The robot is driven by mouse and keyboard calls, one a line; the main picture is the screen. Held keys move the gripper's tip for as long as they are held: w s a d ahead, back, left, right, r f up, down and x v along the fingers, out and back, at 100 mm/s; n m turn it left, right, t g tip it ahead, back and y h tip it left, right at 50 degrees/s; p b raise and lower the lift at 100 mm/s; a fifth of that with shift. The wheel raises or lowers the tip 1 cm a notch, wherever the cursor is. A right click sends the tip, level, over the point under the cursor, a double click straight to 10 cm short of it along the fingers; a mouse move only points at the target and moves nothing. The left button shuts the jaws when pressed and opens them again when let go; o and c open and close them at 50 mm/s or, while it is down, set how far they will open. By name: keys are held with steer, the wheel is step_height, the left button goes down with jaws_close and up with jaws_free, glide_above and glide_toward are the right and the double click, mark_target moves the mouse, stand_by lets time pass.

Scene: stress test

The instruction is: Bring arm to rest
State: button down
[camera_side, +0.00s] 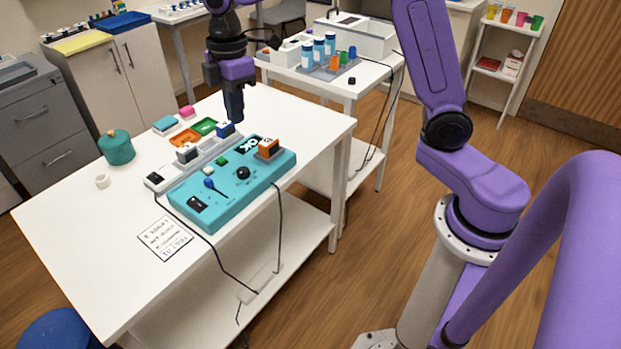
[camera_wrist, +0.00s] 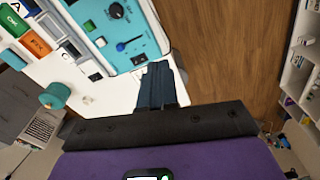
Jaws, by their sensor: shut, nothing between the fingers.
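My gripper (camera_side: 234,106) hangs above the back part of the white table (camera_side: 80,245), fingers pointing down. In the side view it is over the far edge of the teal control panel (camera_side: 203,215). In the wrist view its dark fingers (camera_wrist: 160,82) are together and empty. The panel carries a black knob (camera_side: 243,173), a blue lever (camera_side: 209,183), a green button and an orange-topped block (camera_side: 268,149). The wrist view also shows the panel (camera_wrist: 118,50) beyond the fingertips.
A teal pot (camera_side: 117,148) and a small white cup (camera_side: 102,181) stand at the table's left. A printed card (camera_side: 165,238) lies near the front. Coloured trays and blocks sit behind the panel. Cables hang off the front edge. A second table (camera_side: 340,88) holds blue-capped bottles.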

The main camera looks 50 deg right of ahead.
steer(key=s+d+f+m, duration=0.1)
steer(key=s+d, duration=0.2)
steer(key=s, duration=1.2)
steer(key=s+d+f+m, duration=0.1)
steer(key=s+d, duration=0.3)
steer(key=s, duration=1.1)
steer(key=shift+s+d+f+m, duration=0.2)
steer(key=shift+f+m, duration=0.2)
steer(key=shift+f, duration=0.4)
